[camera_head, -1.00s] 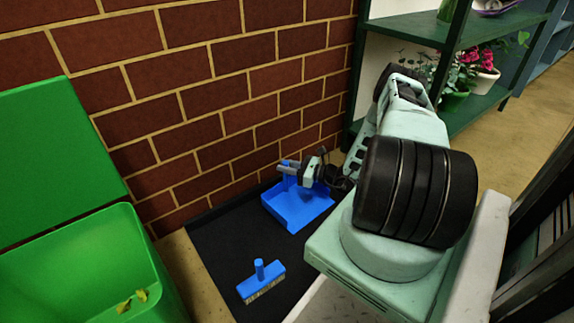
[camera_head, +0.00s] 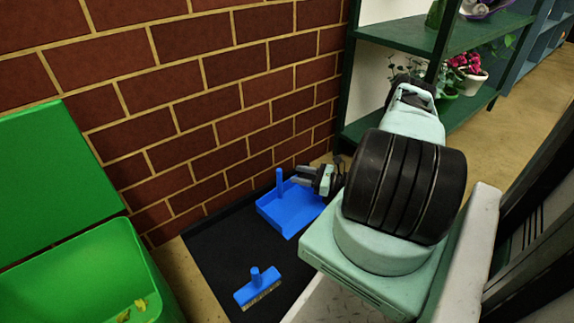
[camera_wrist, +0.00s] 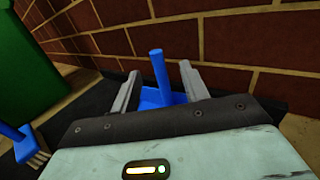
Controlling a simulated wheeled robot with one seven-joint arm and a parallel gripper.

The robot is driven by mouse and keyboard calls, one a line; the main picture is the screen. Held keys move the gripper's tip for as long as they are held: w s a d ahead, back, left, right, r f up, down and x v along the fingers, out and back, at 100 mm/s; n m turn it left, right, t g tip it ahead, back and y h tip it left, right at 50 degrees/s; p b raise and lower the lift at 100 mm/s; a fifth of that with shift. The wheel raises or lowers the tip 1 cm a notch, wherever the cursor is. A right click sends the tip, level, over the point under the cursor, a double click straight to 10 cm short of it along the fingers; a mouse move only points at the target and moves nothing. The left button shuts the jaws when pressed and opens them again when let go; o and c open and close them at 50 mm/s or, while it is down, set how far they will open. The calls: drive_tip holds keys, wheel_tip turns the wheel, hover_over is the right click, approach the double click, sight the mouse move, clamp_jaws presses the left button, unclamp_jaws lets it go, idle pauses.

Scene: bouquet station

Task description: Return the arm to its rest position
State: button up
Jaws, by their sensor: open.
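My gripper (camera_head: 305,177) is open and empty in the head view, just right of the upright handle of the blue dustpan (camera_head: 284,216). The dustpan rests on the black mat near the brick wall. In the wrist view my gripper (camera_wrist: 158,88) has its two fingers spread. The dustpan's blue handle (camera_wrist: 160,76) shows between and beyond them, apart from both fingers. The dustpan's tray is mostly hidden behind the gripper there. My arm extends from the right side of the head view toward the wall.
A blue brush (camera_head: 258,286) stands on the black mat (camera_head: 222,262). A green bin (camera_head: 90,270) with its lid open and leaves inside is at left. The brick wall (camera_head: 190,100) is close behind. A green shelf (camera_head: 405,36) with potted flowers stands at right.

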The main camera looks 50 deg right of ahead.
drive_tip(key=p+v, duration=0.2)
drive_tip(key=v, duration=0.7)
drive_tip(key=shift+d+p, duration=0.3)
drive_tip(key=shift+r, duration=0.1)
